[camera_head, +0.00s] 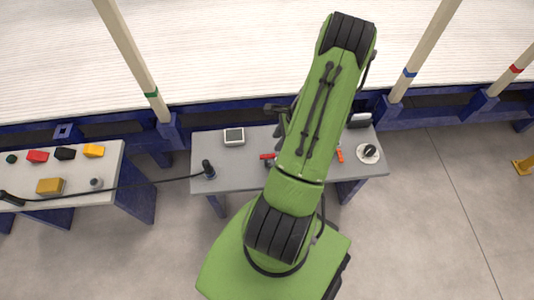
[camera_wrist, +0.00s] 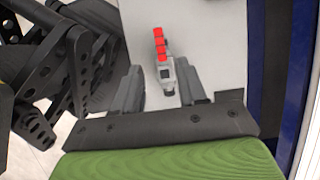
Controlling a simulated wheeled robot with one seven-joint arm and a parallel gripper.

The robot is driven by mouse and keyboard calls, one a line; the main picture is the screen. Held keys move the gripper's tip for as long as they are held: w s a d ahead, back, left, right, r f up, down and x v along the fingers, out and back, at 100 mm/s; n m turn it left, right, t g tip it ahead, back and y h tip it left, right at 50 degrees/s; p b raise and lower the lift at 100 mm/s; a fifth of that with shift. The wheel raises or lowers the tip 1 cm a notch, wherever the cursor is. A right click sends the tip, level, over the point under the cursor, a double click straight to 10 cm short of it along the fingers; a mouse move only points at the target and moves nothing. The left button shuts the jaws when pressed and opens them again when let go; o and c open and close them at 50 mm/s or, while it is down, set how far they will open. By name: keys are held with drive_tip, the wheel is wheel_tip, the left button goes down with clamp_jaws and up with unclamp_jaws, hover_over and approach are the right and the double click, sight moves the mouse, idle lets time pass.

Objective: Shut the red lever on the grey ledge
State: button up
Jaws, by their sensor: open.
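The red lever (camera_wrist: 160,43) sits on a grey valve body (camera_wrist: 167,74) on the grey ledge (camera_wrist: 200,28). In the wrist view its red handle points up the picture, away from my gripper's base. My gripper (camera_wrist: 158,66) is open, with one finger on each side of the valve body and visible gaps between. In the head view the red lever (camera_head: 267,157) shows just left of my green arm, which covers part of it. The ledge (camera_head: 235,178) is the grey table in the middle. My gripper's fingers are hidden there.
On the ledge are a white box with a screen (camera_head: 234,136), a black-handled fitting (camera_head: 209,170), an orange lever (camera_head: 340,153) and a round dial (camera_head: 368,152). A second table (camera_head: 110,158) with small blocks stands left. A blue rail (camera_head: 220,112) runs behind.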

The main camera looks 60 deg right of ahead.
sight(267, 156)
drive_tip(key=b+x, duration=0.2)
drive_tip(key=x, duration=0.7)
drive_tip(key=shift+f, duration=0.1)
clamp_jaws()
